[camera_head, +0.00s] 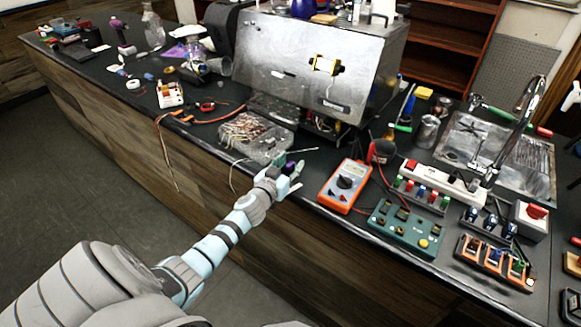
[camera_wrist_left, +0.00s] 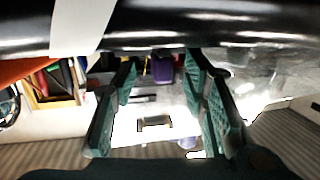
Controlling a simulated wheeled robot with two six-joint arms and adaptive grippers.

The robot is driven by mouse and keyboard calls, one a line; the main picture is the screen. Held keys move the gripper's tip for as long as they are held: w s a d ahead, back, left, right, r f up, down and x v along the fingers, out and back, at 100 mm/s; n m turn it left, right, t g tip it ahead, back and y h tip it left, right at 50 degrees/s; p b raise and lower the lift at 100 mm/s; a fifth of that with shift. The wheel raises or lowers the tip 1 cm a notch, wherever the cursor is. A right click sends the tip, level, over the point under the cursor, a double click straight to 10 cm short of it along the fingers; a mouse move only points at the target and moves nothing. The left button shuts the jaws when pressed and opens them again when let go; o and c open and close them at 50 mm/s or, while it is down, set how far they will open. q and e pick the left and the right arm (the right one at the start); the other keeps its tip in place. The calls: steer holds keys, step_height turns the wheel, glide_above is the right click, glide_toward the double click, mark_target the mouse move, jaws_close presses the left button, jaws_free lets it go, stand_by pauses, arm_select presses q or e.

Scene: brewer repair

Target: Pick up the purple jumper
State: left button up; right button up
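My left gripper (camera_head: 296,176) reaches over the front edge of the black counter, beside the clear box of wires (camera_head: 268,150). A small purple piece, apparently the purple jumper (camera_head: 289,167), shows at its fingers. In the left wrist view a purple block (camera_wrist_left: 162,69) appears between the green fingers of the left gripper (camera_wrist_left: 160,68). The fingers stand apart, with gaps visible on both sides of the block. I see no firm contact. My right gripper is not in view.
An orange multimeter (camera_head: 345,186) lies right of the left gripper, with a green board (camera_head: 398,228) beyond it. The metal brewer (camera_head: 300,62) stands behind. Orange wires hang over the counter edge at left.

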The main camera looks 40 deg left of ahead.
arm_select(q)
steer(key=shift+w+f, duration=0.15)
steer(key=shift+w, duration=0.2)
steer(key=shift+a, duration=0.1)
steer(key=shift+c, duration=0.2)
jaws_close()
